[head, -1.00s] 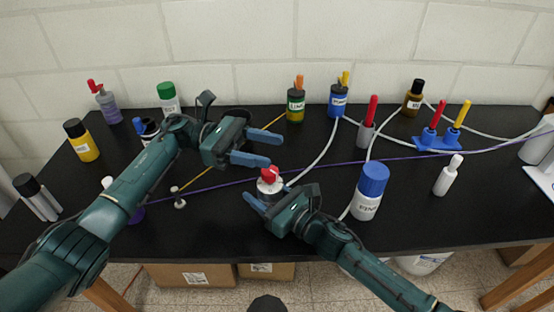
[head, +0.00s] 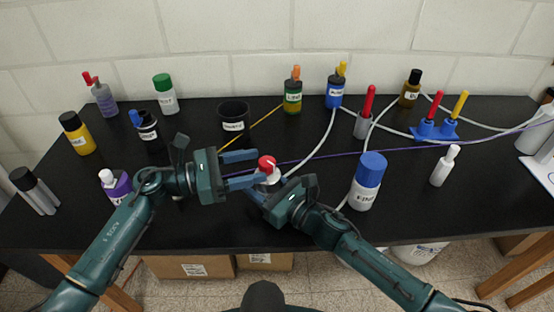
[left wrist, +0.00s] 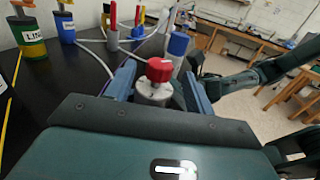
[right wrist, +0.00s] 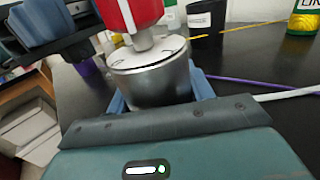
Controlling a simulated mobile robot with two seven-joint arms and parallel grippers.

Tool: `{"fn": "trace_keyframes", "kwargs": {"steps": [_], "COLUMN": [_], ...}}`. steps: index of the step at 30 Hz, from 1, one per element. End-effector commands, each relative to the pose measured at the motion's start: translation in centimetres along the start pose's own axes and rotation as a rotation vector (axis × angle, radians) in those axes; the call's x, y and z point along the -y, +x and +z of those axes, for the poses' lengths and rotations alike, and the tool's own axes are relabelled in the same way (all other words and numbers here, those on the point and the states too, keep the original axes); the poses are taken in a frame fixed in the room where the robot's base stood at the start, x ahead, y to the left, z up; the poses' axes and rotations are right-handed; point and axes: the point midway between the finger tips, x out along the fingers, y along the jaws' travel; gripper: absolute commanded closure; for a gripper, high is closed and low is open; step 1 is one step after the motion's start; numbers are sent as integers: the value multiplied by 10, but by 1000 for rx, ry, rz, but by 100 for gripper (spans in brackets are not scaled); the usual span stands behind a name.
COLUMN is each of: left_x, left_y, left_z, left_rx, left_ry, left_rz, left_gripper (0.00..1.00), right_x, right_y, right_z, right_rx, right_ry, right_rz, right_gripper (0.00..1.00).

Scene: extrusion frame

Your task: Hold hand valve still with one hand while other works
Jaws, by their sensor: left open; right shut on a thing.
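The hand valve is a silver body (right wrist: 150,80) with a red knob (head: 266,164) on top. It stands upright near the middle of the black table. My right gripper (head: 267,193) is shut on the silver body from the near right side; the body fills the space between its fingers in the right wrist view. My left gripper (head: 245,175) is open, its fingers pointing right at the knob. In the left wrist view the red knob (left wrist: 159,69) shows between and beyond the blue fingers. I cannot tell whether the fingers touch it.
A blue-capped bottle (head: 368,183) stands right of my right gripper. White tubing (head: 320,149) and a purple line (head: 320,157) cross the table by the valve. A black cup (head: 234,124) stands behind my left gripper. Several bottles line the back.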

Motion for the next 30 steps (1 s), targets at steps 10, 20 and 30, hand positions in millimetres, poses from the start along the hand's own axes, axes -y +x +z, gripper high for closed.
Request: {"fn": "trace_keyframes", "kwargs": {"steps": [10, 20, 30], "left_x": [0, 0, 0], "left_y": [55, 62, 61], "left_z": [0, 0, 0], "left_rx": [1, -1, -1], "left_ry": [-1, -1, -1], "left_rz": [-1, 0, -1], "left_gripper": [46, 46, 69], "right_x": [0, 0, 0], "right_y": [0, 0, 0], "right_z": [-1, -1, -1], "right_rx": [-1, -2, -2], "right_ry": [1, 0, 0], "right_rz": [0, -1, -1], "right_gripper": [74, 74, 74]}}
